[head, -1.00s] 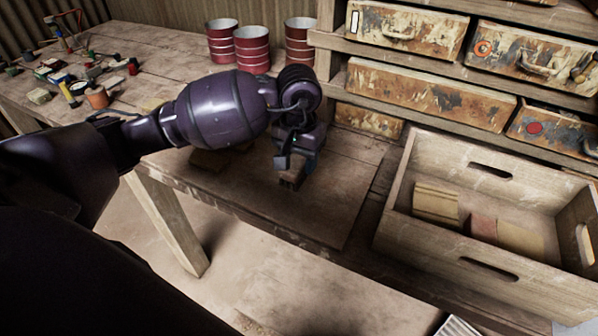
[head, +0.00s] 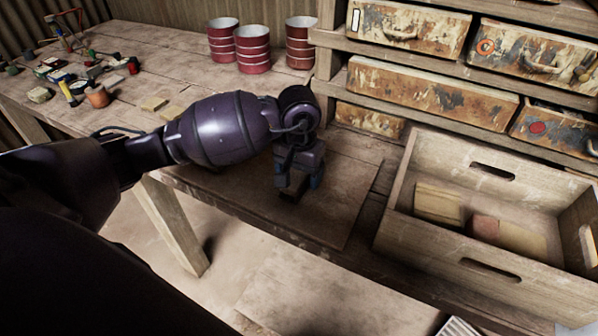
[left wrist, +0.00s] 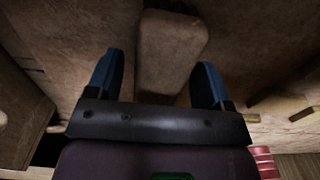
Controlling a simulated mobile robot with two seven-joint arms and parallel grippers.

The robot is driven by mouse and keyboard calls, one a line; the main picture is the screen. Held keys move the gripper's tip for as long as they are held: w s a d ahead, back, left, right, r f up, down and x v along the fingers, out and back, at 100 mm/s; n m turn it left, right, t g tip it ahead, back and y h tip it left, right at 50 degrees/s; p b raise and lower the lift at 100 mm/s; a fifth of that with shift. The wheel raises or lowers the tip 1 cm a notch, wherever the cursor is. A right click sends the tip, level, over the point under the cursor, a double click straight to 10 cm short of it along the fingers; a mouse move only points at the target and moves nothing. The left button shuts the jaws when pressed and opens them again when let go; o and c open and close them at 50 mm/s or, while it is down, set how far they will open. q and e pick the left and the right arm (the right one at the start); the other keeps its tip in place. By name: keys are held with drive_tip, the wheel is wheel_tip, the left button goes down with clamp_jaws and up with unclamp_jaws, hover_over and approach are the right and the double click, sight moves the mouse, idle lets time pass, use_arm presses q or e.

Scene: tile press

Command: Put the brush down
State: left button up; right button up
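The brush, a brown block-like piece, shows between my left fingers in the left wrist view (left wrist: 172,52). In the head view only a small dark part of the brush (head: 292,195) shows below the gripper, at the wooden board on the bench. My left gripper (head: 298,182) is pointed down over it. In the left wrist view its two blue fingers (left wrist: 158,82) stand apart, with a gap on each side of the brush. The brush's bristles are hidden. My right gripper is in neither view.
A wooden crate (head: 440,248) with several blocks stands to the right. Red-and-white cans (head: 254,52) stand at the back, beside shelves with rusty drawers (head: 430,98). Small tools and pots (head: 97,97) crowd the bench's left end. The board (head: 345,195) right of the gripper is clear.

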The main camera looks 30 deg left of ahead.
use_arm(q)
drive_tip(key=shift+r, duration=0.4)
wheel_tip(320, 180, up, 12)
drive_tip(key=shift+f+p, duration=0.2)
drive_tip(key=shift+p, duration=0.15)
idle(0.5)
